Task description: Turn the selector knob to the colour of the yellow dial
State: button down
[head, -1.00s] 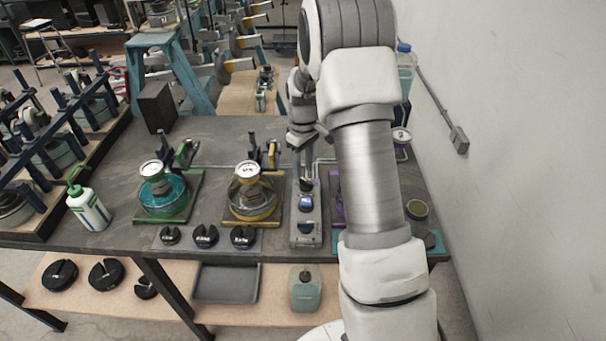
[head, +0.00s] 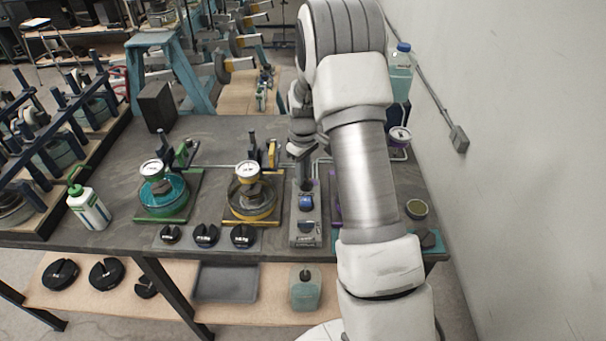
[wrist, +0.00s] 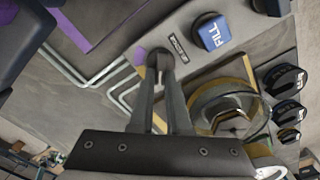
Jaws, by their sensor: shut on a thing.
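The selector knob (wrist: 160,58) is a small round grey knob on the grey control box (head: 306,240). In the wrist view my gripper (wrist: 161,68) has its two fingers closed on the knob's sides. The knob's pointer and any colour marks are not readable. In the head view my gripper (head: 305,178) is over the far end of the box, and the knob is mostly hidden there. The yellow station has a white-faced dial (head: 248,170) over a glass vessel (head: 250,202) on a yellow-edged base; its reading is too small to tell.
A blue FILL button (wrist: 212,32) sits on the box close to the knob; it also shows in the head view (head: 306,203). A green station (head: 163,195) stands at left. Black slotted weights (head: 206,236) line the front. A wall (head: 520,150) bounds the right.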

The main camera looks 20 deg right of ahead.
jog(key=shift+m, duration=0.3)
jog(key=m+b, duration=0.1)
jog(key=m, duration=0.2)
jog(key=shift+d+m+b, duration=0.2)
jog(key=shift+m+b, duration=0.2)
jog(key=m, duration=0.3)
jog(key=m+b, duration=0.1)
jog(key=m, duration=0.1)
jog(key=shift+d, duration=0.3)
jog(key=shift+m, duration=0.3)
jog(key=c, duration=0.9)
grip_release()
notch_tip(320, 180, up, 18)
jog(key=shift+f, duration=0.25)
